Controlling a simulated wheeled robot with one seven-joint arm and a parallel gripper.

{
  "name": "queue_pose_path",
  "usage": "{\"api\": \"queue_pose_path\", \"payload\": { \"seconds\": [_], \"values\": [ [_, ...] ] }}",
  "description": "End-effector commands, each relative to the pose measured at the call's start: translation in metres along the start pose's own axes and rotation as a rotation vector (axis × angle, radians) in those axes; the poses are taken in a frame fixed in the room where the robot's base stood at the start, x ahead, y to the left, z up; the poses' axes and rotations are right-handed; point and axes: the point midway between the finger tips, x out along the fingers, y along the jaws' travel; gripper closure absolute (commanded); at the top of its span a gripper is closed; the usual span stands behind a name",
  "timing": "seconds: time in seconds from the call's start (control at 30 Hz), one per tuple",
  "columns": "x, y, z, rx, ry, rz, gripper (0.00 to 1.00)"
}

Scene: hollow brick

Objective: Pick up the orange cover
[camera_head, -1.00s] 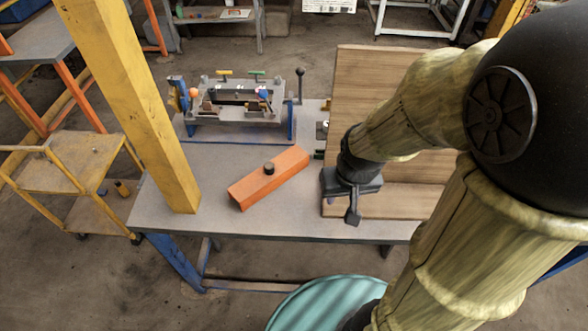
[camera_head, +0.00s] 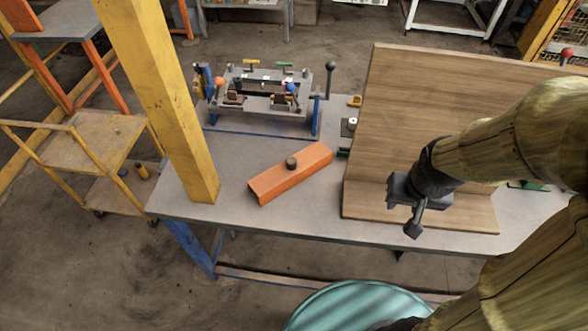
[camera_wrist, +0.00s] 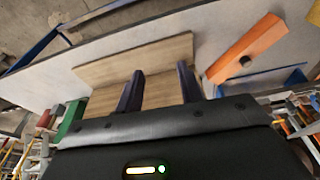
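The orange cover (camera_head: 291,174) is a long orange bar with a dark round knob on top. It lies at a slant on the grey table (camera_head: 235,212), right of the yellow post. It also shows at the upper right of the wrist view (camera_wrist: 247,48). My gripper (camera_head: 413,229) is to the right of the cover, in front of the wooden board, and apart from the cover. In the wrist view its two dark fingers (camera_wrist: 160,88) stand wide apart with nothing between them.
A yellow post (camera_head: 165,105) stands at the table's left front. A metal fixture (camera_head: 265,95) with coloured clamps is behind the cover. A large wooden board (camera_head: 440,110) with a base stands on the right. A teal round object (camera_head: 358,308) is below the table's front edge.

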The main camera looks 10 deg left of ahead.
Motion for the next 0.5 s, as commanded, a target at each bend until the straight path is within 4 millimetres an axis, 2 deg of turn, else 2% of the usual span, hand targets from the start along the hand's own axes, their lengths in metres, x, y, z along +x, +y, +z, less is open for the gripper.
{"api": "queue_pose_path", "payload": {
  "seconds": [0.03,0.1,0.23,0.37,0.5],
  "values": [
    [0.001,0.0,0.0,0.002,-0.001,-0.001,0.52],
    [0.005,-0.001,0.001,0.02,-0.008,-0.005,0.43],
    [0.026,-0.006,0.003,0.127,-0.054,-0.034,0.43],
    [0.064,-0.022,0.005,0.348,-0.146,-0.101,0.43],
    [0.107,-0.049,0.0,0.65,-0.282,-0.211,0.43]
  ]
}}
